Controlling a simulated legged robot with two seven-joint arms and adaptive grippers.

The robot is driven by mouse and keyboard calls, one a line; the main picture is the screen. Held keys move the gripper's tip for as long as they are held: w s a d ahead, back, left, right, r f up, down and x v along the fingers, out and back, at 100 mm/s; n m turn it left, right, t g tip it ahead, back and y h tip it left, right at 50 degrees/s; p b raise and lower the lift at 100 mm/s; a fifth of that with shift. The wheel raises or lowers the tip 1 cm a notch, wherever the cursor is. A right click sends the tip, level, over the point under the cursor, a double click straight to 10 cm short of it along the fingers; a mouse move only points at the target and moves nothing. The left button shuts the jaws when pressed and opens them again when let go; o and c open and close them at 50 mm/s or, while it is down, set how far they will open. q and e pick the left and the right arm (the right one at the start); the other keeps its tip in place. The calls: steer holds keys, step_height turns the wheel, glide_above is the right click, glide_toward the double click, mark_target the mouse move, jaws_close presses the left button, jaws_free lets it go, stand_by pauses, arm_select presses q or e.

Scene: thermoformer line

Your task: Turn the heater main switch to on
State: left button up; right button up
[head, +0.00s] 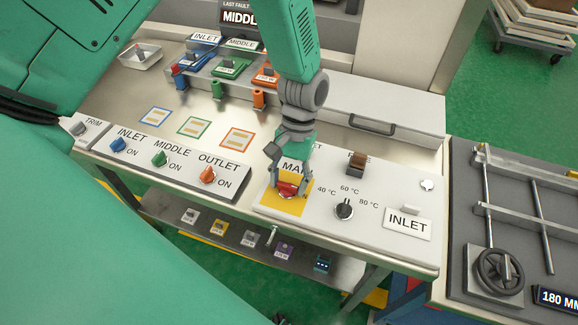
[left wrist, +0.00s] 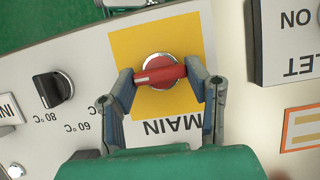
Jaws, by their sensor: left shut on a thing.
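The heater main switch is a red rotary knob with a bar handle (left wrist: 160,75) on a yellow plate (left wrist: 125,47) marked MAIN. In the left wrist view the bar lies nearly level, slightly tilted, with a pale mark near its left end. My left gripper (left wrist: 166,76) is shut on it, one finger at each end of the bar. In the head view the left gripper (head: 288,186) comes down over the red knob (head: 289,190) and partly hides it and the MAIN label. My right gripper is not in view.
A black temperature dial (head: 344,208) sits right of the yellow plate. Blue (head: 118,144), green (head: 159,158) and orange (head: 208,175) knobs are to its left. A brown-topped switch (head: 356,163) and an INLET sign (head: 407,222) stand nearby. A handwheel (head: 500,272) is at the far right.

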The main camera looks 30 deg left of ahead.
arm_select(q)
steer(key=shift+s, duration=0.2)
steer(key=o, duration=1)
steer(key=shift+o, duration=0.8)
steer(key=shift+d, duration=0.1)
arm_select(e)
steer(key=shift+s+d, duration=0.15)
arm_select(q)
steer(key=shift+r, duration=0.1)
steer(key=shift+w+r, duration=0.15)
steer(key=v, duration=1.1)
steer(key=shift+r, duration=0.25)
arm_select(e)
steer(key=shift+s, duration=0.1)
